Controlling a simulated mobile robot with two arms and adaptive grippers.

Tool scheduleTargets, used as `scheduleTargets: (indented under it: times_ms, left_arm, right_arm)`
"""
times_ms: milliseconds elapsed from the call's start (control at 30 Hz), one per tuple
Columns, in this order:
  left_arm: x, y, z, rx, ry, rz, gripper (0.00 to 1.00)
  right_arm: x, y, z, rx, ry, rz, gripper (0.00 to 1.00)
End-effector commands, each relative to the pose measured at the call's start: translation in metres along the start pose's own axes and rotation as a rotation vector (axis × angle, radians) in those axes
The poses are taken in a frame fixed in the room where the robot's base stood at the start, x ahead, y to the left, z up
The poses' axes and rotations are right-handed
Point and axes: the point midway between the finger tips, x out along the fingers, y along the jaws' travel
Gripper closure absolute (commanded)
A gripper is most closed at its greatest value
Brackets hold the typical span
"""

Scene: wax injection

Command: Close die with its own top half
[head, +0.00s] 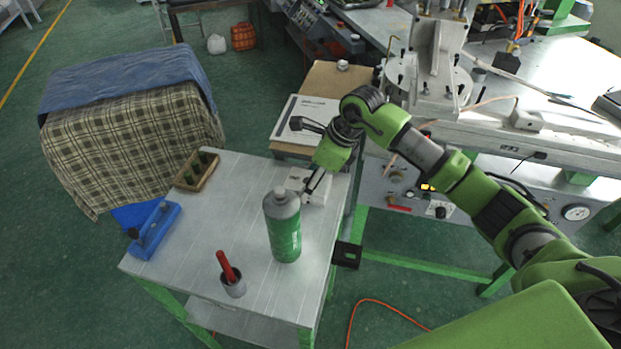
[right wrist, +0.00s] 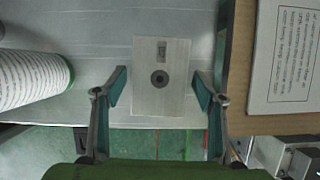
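A pale metal die block (head: 316,199) lies at the right edge of the small white table in the head view, partly hidden by my right gripper. My right gripper (right wrist: 160,90) is open, one finger on each side of the block, with narrow gaps visible. It also shows in the head view (head: 314,184). I cannot tell from these views whether this block is one half or both. My left gripper is not in view.
A green-grey bottle (head: 284,228) stands close to the block. A cup with a red-handled tool (head: 232,285), a blue holder (head: 154,230) and a wooden tray (head: 197,170) stand on the table (head: 190,262). A white document (head: 300,112) lies behind. The injection machine (head: 430,85) is at right.

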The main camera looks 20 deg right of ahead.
Motion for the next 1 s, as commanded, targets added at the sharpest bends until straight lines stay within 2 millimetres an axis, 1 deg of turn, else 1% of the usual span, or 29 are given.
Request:
scheduleTargets:
  times_ms: [300, 433, 567, 800, 900, 1000]
  left_arm:
    - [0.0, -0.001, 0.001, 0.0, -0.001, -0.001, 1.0]
    - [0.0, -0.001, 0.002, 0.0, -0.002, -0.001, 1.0]
    - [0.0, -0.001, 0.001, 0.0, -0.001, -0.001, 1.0]
    - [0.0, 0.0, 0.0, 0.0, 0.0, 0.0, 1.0]
    - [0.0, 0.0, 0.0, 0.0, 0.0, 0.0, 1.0]
    - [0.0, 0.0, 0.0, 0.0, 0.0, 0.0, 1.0]
  right_arm:
    - [0.001, 0.0, -0.001, 0.0, 0.003, 0.001, 0.3]
    - [-0.007, 0.0, 0.0, -0.001, 0.001, -0.001, 0.3]
    - [-0.028, -0.001, 0.0, -0.001, 0.0, -0.004, 0.3]
    - [-0.08, -0.001, 0.0, -0.001, -0.001, -0.004, 0.3]
    - [-0.098, -0.001, 0.0, -0.002, -0.001, -0.003, 0.3]
    - [-0.11, -0.001, 0.0, 0.0, 0.0, -0.003, 0.3]
